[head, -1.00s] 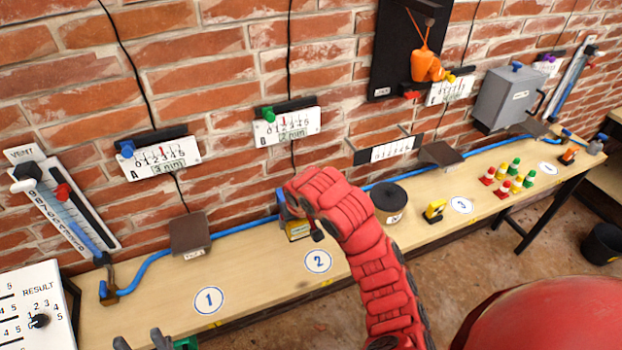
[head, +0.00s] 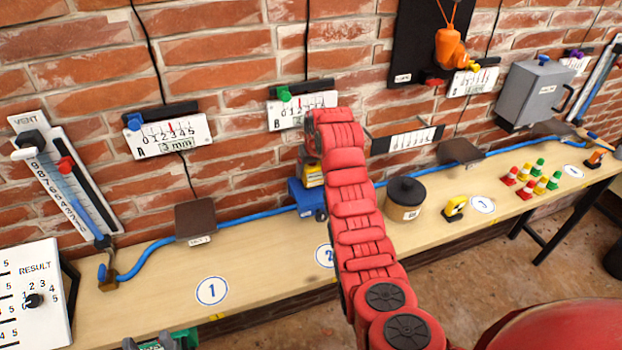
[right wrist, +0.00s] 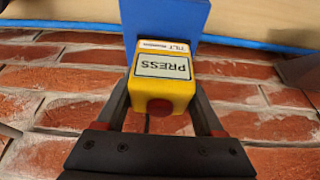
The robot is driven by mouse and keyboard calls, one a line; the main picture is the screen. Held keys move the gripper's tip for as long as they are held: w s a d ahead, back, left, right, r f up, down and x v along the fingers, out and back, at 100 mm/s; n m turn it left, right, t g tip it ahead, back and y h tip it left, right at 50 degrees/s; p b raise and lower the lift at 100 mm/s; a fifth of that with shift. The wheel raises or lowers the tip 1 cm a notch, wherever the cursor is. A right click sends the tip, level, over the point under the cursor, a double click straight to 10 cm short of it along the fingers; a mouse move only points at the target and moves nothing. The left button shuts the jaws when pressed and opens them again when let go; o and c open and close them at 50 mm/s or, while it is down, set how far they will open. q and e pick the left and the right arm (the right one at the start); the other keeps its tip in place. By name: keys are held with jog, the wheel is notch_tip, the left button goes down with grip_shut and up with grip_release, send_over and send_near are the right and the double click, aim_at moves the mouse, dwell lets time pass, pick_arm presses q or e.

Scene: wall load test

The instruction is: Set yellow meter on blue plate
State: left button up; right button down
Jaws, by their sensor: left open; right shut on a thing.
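The yellow meter (head: 312,176) shows partly below the end of my right arm in the head view. In the right wrist view the yellow meter (right wrist: 165,90), with a label reading PRESS and a red knob, is between the fingers of my shut right gripper (right wrist: 165,112). The blue plate (head: 307,198) is by the wall, just under the meter in the head view. It also shows in the right wrist view (right wrist: 165,18), right beside the meter; I cannot tell if they touch. My left gripper (head: 150,343) is open at the bottom edge, mostly cut off.
Several small coloured cones (head: 525,180) are further right. A blue hose (head: 240,222) runs along the wall. The bench (head: 265,260) is clear around circle 1.

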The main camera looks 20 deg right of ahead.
aim_at(311, 179)
jog(key=shift+w+d, duration=0.1)
jog(key=shift+w, duration=0.1)
notch_tip(311, 179, down, 3)
jog(key=p, duration=0.2)
jog(key=shift+f+p, duration=0.2)
jog(key=shift+p, duration=0.2)
jog(key=shift+f+b, duration=0.3)
jog(key=shift+b, duration=0.05)
grip_release()
jog(key=shift+r, duration=0.1)
